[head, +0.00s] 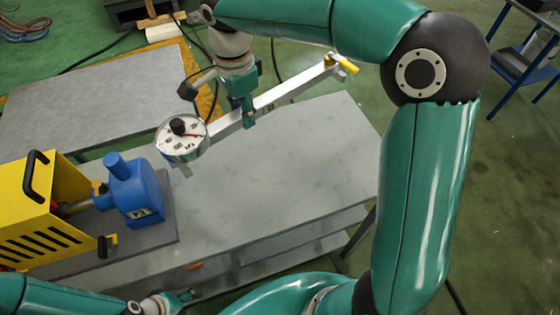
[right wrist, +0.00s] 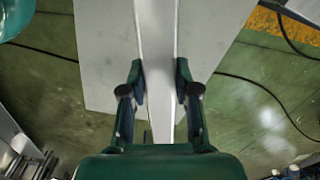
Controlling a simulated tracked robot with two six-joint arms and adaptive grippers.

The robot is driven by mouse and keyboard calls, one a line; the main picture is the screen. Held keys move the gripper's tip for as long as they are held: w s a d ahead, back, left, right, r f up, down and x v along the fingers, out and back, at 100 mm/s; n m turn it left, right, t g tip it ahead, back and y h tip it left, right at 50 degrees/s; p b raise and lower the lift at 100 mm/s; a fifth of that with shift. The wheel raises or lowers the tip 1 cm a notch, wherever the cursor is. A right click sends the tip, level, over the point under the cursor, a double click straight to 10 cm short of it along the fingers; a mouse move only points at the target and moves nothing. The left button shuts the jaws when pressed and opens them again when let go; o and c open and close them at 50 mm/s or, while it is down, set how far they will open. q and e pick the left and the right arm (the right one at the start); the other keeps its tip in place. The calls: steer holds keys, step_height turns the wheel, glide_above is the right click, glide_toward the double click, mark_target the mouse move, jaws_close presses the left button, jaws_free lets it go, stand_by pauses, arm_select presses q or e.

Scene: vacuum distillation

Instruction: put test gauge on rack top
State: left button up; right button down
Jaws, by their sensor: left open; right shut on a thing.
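The test gauge is a long pale bar (head: 290,90) with a round white dial (head: 181,138) and black knob at its left end and a yellow part (head: 344,65) at its right end. My right gripper (head: 247,117) is shut around the bar between the two ends. In the right wrist view the bar (right wrist: 157,40) runs between both fingers (right wrist: 161,90). The gauge overlaps the far edge of a grey rack top (head: 270,180) in the head view; its height above cannot be told. My left gripper (head: 182,298) is open and empty near the bottom edge, in front of the rack.
A yellow machine (head: 42,210) with a blue housing (head: 135,190) stands on a dark plate at the rack's left. A second grey surface (head: 95,95) lies behind. The rack top's middle and right are clear. A blue-framed stand (head: 520,60) is far right.

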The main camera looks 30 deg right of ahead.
steer(key=r+m, duration=0.1)
steer(key=s+r+m, duration=0.1)
steer(key=m, duration=0.1)
steer(key=shift+a+r, duration=0.1)
steer(key=shift+r, duration=0.05)
steer(key=shift+f+m, duration=0.2)
steer(key=shift+m, duration=0.1)
glide_toward(253, 173)
steer(key=shift+f, duration=2.4)
steer(key=c, duration=0.8)
jaws_free()
steer(key=shift+c, duration=0.2)
step_height(253, 173, up, 12)
steer(key=shift+b, duration=0.3)
